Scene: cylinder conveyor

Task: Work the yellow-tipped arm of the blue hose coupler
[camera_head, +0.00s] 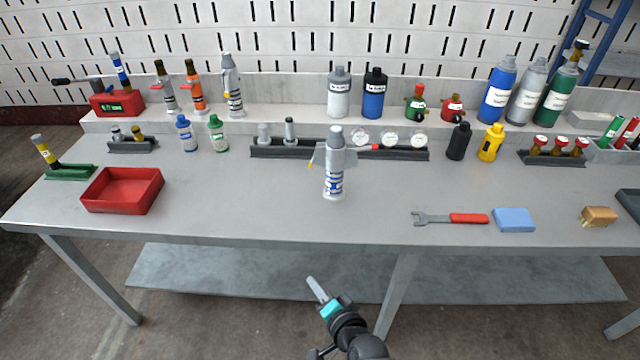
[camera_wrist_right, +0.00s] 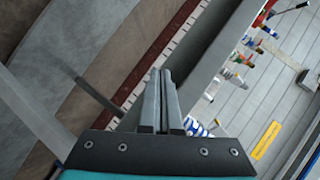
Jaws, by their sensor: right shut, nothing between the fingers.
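The hose coupler (camera_head: 335,185) stands upright near the middle of the table, grey on top with a white body and blue bands. A grey arm sticks out on each side of its upper part, and the left one has a small yellow tip (camera_head: 311,165). My right gripper (camera_head: 317,289) is low in front of the table, below and well apart from the coupler, shut and empty. In the right wrist view its two fingers (camera_wrist_right: 163,100) lie together. A blue-and-white object partly shows beyond them there; I cannot tell which it is. My left gripper is not in view.
A dark rack (camera_head: 270,153) with gauges and fittings stands behind the coupler. A red tray (camera_head: 122,203) is at left. The table's front is clear around the coupler.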

